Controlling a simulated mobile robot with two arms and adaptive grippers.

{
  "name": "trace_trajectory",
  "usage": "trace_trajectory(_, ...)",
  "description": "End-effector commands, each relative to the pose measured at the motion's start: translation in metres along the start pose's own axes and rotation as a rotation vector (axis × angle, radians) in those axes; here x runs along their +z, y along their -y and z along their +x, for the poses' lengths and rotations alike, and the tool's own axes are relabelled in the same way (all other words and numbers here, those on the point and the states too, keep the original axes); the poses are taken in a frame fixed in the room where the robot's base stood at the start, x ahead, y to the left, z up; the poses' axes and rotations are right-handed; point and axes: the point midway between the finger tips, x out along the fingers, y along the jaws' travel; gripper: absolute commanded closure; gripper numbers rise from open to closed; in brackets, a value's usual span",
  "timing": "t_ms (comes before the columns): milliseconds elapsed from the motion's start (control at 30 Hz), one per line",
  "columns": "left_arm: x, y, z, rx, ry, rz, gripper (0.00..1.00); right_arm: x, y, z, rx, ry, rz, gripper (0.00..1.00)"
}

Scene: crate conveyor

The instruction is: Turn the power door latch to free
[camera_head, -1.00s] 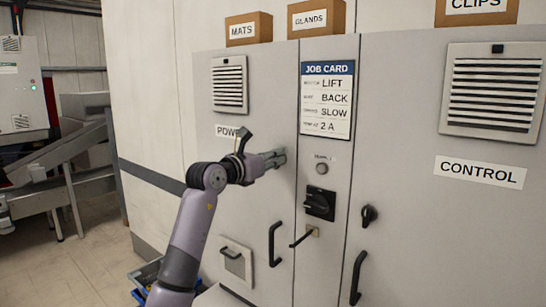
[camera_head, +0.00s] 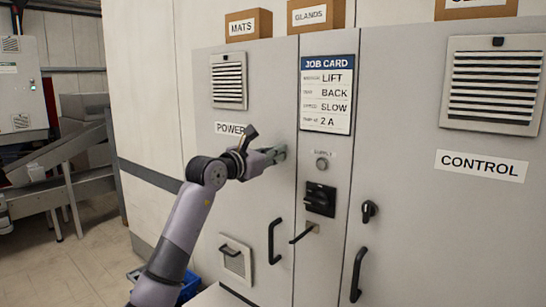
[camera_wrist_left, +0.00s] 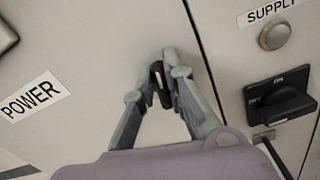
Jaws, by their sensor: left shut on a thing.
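My left gripper (camera_head: 279,154) reaches to the upper right part of the power door (camera_head: 262,100), close to the door's edge. In the left wrist view its two fingers (camera_wrist_left: 168,78) are closed around a small dark latch knob (camera_wrist_left: 161,88), one finger on each side. The latch knob stands lengthwise between the fingers, nearly upright in that view. In the head view the fingers hide the latch. The POWER label (camera_head: 229,128) is on the same door, partly covered by my wrist. My right gripper is not in view.
The centre panel carries a job card (camera_head: 326,95), a supply button (camera_head: 322,164), a black rotary switch (camera_head: 320,199) and a protruding lever (camera_head: 301,235). The power door has a black handle (camera_head: 274,241). The control door (camera_head: 450,230) has its own latch (camera_head: 369,211) and handle (camera_head: 358,275).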

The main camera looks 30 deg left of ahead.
Motion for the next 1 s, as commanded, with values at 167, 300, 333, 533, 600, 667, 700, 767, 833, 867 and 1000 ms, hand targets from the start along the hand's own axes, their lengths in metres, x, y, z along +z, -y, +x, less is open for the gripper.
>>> trace_trajectory(167, -0.003, 0.002, -0.001, 0.003, -0.002, 0.169, 1.0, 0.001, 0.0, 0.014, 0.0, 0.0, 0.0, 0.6)
trace_trajectory(300, -0.003, 0.003, -0.001, 0.002, -0.002, 0.3, 1.0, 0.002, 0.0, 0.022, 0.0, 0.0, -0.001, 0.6)
trace_trajectory(333, -0.003, 0.004, 0.0, 0.002, -0.001, 0.33, 1.0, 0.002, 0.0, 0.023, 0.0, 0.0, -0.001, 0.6)
trace_trajectory(533, -0.004, 0.006, 0.0, 0.002, -0.002, 0.519, 1.0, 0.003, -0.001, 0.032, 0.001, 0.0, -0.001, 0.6)
trace_trajectory(600, -0.004, 0.007, 0.0, 0.002, -0.001, 0.585, 1.0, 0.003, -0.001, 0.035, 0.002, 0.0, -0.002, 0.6)
trace_trajectory(667, -0.005, 0.008, 0.0, 0.001, -0.002, 0.641, 1.0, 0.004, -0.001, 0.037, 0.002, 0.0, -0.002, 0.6)
trace_trajectory(700, -0.005, 0.009, 0.0, 0.001, -0.002, 0.679, 1.0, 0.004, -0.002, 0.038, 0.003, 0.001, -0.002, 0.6)
trace_trajectory(767, -0.005, 0.009, 0.0, 0.002, -0.002, 0.737, 1.0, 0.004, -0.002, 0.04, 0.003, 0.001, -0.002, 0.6)
trace_trajectory(833, -0.006, 0.01, 0.0, 0.001, -0.001, 0.803, 1.0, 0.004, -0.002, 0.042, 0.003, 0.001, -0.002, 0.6)
trace_trajectory(867, -0.006, 0.01, 0.0, 0.001, -0.002, 0.832, 1.0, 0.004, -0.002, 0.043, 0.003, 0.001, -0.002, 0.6)
trace_trajectory(1000, -0.007, 0.011, 0.0, 0.001, -0.002, 0.96, 1.0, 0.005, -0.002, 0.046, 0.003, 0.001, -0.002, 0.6)
